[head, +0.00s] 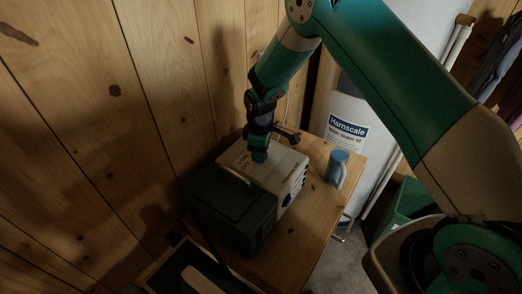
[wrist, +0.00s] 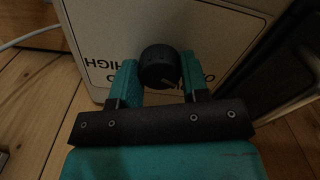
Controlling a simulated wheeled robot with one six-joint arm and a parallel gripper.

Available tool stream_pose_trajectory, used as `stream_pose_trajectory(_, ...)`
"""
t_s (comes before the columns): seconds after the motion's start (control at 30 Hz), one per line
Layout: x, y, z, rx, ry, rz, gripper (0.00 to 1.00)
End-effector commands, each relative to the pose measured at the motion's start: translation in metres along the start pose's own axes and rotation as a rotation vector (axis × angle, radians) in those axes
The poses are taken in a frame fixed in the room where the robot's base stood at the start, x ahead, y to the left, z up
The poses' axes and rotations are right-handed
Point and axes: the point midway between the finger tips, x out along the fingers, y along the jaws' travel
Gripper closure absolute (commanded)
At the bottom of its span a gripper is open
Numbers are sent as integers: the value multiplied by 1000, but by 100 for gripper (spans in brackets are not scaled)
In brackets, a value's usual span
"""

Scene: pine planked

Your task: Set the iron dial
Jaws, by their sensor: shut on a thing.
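The dial (wrist: 160,66) is a round black knob on the pale panel of a box-shaped unit (wrist: 225,22). In the wrist view the word HIGH reads upside down on the panel beside the knob, and other lettering is partly covered. My gripper (wrist: 160,72) has its two teal fingers on either side of the knob and is shut on it. In the head view the pale unit (head: 282,172) sits on a wooden table, and my gripper (head: 259,155) reaches down to its top. The knob is hidden there by my gripper.
A white tank (head: 352,108) stands behind, a green bin (head: 404,209) at right. A plank wall rises at left.

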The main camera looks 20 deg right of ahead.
Motion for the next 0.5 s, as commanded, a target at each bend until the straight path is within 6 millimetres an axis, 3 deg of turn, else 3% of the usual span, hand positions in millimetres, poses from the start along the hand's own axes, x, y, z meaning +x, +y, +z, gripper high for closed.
stream_pose_trajectory(0.5,1,2,0,348,4,6,82)
